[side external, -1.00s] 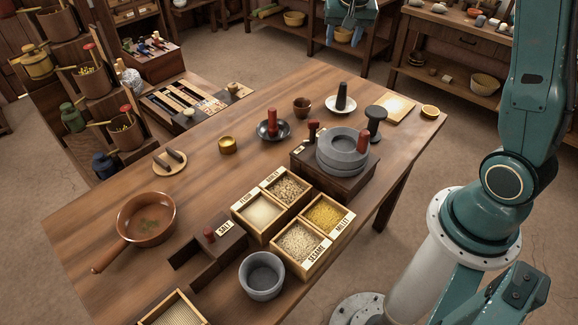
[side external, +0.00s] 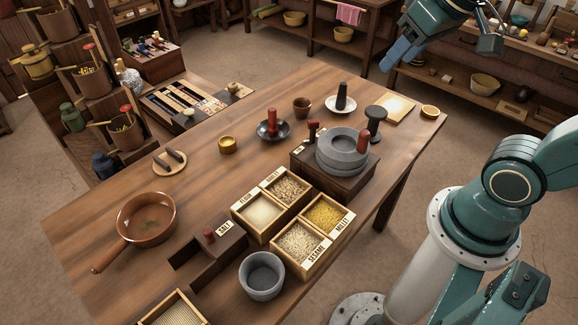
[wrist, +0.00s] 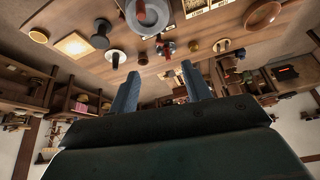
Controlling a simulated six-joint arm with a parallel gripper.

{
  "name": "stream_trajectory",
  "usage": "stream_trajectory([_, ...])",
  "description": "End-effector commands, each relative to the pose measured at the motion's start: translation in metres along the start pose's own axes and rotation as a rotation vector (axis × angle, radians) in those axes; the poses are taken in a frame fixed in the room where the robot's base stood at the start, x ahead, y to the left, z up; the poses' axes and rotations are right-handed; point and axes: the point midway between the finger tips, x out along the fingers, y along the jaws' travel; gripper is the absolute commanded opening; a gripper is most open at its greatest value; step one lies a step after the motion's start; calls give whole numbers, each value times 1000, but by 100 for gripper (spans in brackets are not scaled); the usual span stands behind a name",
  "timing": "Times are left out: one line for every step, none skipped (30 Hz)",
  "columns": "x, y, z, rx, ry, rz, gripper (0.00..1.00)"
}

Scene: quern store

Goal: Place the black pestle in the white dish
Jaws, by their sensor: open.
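The black pestle (side external: 341,91) stands upright in the white dish (side external: 331,108) near the far edge of the table. The dish also shows in the wrist view (wrist: 109,55), with the dark pestle in it. My gripper (side external: 390,64) is empty and raised, above and beyond the table's far right corner, apart from the pestle and dish. In the wrist view its two blue fingers (wrist: 160,77) are spread apart with nothing between them.
A dark stone-topped tool (side external: 376,118) and the grey quern (side external: 342,150) stand close to the dish. A small brown cup (side external: 302,106) and a dark bowl with a red pestle (side external: 268,134) are left of it.

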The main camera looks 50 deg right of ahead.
Motion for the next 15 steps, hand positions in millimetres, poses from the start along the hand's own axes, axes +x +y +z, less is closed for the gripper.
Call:
stream_trajectory([-5,-3,12,-31,8,-13,48])
stream_trajectory([-6,-4,18,-48,9,-18,48])
stream_trajectory([-8,-6,26,-69,13,-25,48])
stream_trajectory([-9,-7,31,-82,15,-30,48])
stream_trajectory([-10,-8,36,-96,16,-34,48])
stream_trajectory([-11,-9,41,-112,18,-40,48])
stream_trajectory([-11,-10,45,-122,18,-43,48])
stream_trajectory([-12,-10,48,-130,19,-46,48])
stream_trajectory([-12,-11,51,-139,20,-49,48])
stream_trajectory([-12,-11,53,-144,21,-50,48])
stream_trajectory([-12,-11,54,-148,22,-52,48])
stream_trajectory([-12,-11,56,-152,21,-53,48])
stream_trajectory([-12,-11,56,-154,21,-53,48])
stream_trajectory([-12,-11,57,-155,21,-54,48])
stream_trajectory([-12,-12,57,-156,21,-54,48])
